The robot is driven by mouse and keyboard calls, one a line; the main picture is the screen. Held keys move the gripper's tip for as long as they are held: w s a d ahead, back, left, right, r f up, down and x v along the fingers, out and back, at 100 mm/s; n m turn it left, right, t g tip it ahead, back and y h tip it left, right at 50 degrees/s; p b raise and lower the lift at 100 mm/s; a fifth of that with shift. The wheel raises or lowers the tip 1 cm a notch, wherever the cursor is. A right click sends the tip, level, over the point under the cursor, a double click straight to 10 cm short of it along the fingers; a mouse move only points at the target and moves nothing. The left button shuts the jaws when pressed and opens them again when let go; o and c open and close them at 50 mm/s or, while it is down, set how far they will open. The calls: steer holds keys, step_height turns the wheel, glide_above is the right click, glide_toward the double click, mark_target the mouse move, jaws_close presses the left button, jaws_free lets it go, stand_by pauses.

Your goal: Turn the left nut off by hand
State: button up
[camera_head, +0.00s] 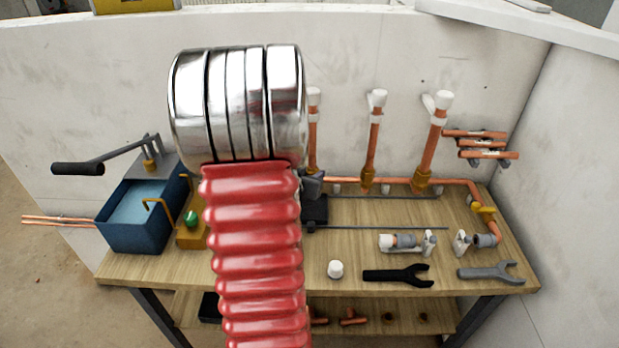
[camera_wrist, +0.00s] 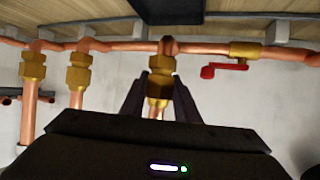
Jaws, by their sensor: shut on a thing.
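Three copper risers with brass nuts stand on a horizontal copper pipe at the wall. Whether the left nut's thread is loose cannot be seen.
A red-handled valve (camera_wrist: 225,69) is close beside the left nut. On the bench (camera_head: 350,250) are a white cap (camera_head: 336,269), a black wrench (camera_head: 398,275), a grey wrench (camera_head: 490,272) and a blue tank (camera_head: 140,225). A side wall closes the right.

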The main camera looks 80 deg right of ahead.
steer(key=shift+s+d+r+n+t, duration=0.1)
steer(key=shift+n+t, duration=2.1)
steer(key=shift+t, duration=0.2)
steer(key=shift+n+t+y, duration=0.8)
steer(key=shift+n+t, duration=0.8)
steer(key=shift+t, duration=0.1)
steer(key=o, duration=1)
steer(key=shift+o, duration=0.2)
steer(key=v, duration=1)
